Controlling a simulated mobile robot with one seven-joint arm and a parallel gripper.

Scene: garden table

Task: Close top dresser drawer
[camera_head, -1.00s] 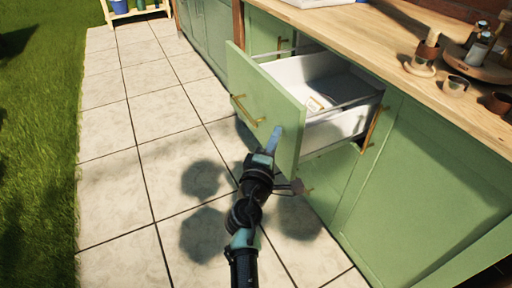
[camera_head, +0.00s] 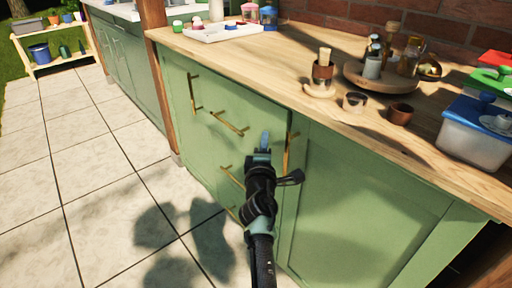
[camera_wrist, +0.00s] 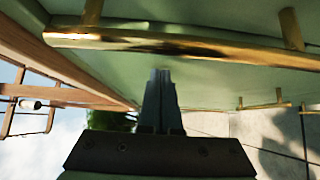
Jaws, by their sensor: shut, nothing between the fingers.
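The top drawer (camera_head: 240,108) is a green front in the cabinet below the wooden counter. It looks flush with the cabinet, and its inside is hidden. Its brass bar handle (camera_head: 229,123) also shows large across the top of the wrist view (camera_wrist: 190,46). My gripper (camera_head: 265,140) is shut and empty. It is close to the drawer front, to the right of the handle in the head view. In the wrist view its fingertips (camera_wrist: 160,74) point at the green front near the handle; I cannot tell whether they touch it.
A lower drawer handle (camera_head: 231,178) sits beneath. Upright door handles stand at left (camera_head: 193,93) and right (camera_head: 288,152). The counter (camera_head: 290,80) holds a white tray (camera_head: 222,31), cups and a lidded box (camera_head: 474,132). The paved floor (camera_head: 95,165) at left is clear.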

